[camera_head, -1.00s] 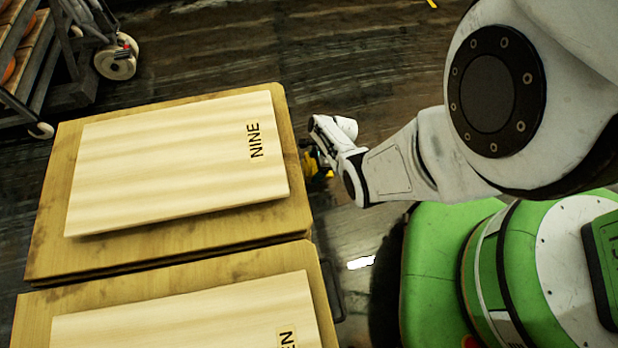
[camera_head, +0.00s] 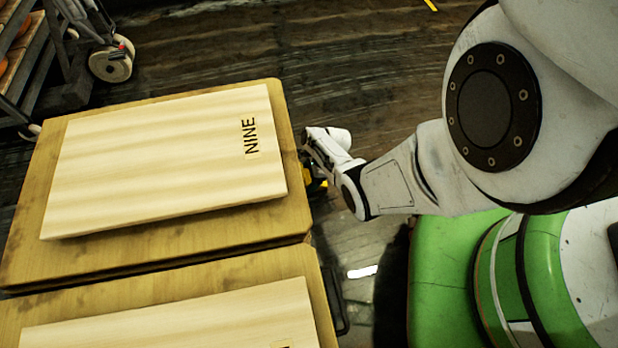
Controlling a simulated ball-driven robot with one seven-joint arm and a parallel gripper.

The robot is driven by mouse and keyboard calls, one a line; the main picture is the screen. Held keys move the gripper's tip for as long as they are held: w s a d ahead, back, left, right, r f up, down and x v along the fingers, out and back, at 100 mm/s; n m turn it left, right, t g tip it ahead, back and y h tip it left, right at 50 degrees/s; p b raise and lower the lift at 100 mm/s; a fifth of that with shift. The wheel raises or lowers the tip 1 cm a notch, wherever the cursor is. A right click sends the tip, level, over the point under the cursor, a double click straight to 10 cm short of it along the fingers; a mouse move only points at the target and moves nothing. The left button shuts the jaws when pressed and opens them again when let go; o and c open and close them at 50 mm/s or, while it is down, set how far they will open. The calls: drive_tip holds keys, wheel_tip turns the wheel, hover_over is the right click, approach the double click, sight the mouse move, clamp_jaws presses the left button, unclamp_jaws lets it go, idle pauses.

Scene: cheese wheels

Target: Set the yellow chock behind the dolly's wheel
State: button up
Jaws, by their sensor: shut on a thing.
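My gripper (camera_head: 312,180) is at the right edge of the wooden block marked NINE, pointing down, largely hidden by my own wrist. A small yellow piece, which looks like the yellow chock (camera_head: 319,184), shows at the gripper, partly hidden; the gripper is shut on it. It appears to be above the floor, but its height is hard to tell. At the top left stands a wheeled rack with a pale wheel (camera_head: 111,64). I cannot tell whether this is the dolly. No wheel shows under the wooden blocks.
The NINE block (camera_head: 290,150) carries a pale board (camera_head: 170,160). A second block (camera_head: 318,285) with a board stands in front, with a dark handle (camera_head: 340,300) at its right side. Dark floor (camera_head: 250,45) is open behind the NINE block.

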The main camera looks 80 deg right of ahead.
drive_tip(key=shift+f, duration=0.15)
drive_tip(key=o, duration=1.2)
drive_tip(key=shift+o, duration=0.2)
drive_tip(key=p+v, duration=0.8)
drive_tip(key=v, duration=0.4)
drive_tip(key=shift+s, duration=0.1)
